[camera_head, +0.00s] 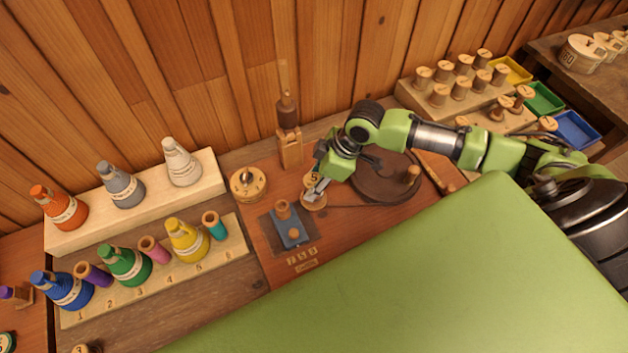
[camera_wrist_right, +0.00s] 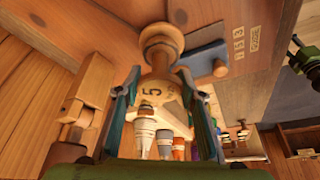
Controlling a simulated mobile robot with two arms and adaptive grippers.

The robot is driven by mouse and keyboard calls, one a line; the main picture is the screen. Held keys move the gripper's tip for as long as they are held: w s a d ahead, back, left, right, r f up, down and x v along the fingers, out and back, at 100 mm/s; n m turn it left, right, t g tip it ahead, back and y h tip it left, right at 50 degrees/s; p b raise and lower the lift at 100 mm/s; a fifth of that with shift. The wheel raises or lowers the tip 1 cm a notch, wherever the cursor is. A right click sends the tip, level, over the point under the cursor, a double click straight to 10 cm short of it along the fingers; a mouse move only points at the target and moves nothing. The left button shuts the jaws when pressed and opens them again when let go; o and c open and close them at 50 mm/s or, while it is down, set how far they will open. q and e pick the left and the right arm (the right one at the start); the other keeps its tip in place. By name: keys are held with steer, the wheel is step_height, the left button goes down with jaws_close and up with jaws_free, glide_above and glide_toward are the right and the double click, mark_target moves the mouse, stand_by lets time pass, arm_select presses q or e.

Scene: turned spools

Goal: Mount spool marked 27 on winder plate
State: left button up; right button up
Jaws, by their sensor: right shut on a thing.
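My right gripper (camera_head: 316,191) is over the reddish winder board (camera_head: 262,222). In the head view this piece (camera_head: 313,203) is partly covered by the fingers. I cannot read a 27 on any spool. I cannot tell whether the held piece touches the board. My left gripper is not in view.
A dark wheel (camera_head: 375,188) with a knob lies right of the gripper. A round wooden part (camera_head: 247,184) and an upright post (camera_head: 290,148) stand close by. Thread cones fill racks at left. Several wooden spools (camera_head: 440,94) and colored trays (camera_head: 575,128) stand at right.

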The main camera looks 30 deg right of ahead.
steer(key=shift+f+b, duration=0.3)
steer(key=shift+f, duration=0.25)
steer(key=o, duration=0.8)
steer(key=p+v, duration=0.6)
steer(key=shift+a, duration=0.1)
steer(key=shift+r, duration=0.15)
steer(key=v, duration=0.4)
steer(key=shift+r, duration=0.3)
steer(key=shift+s, duration=0.1)
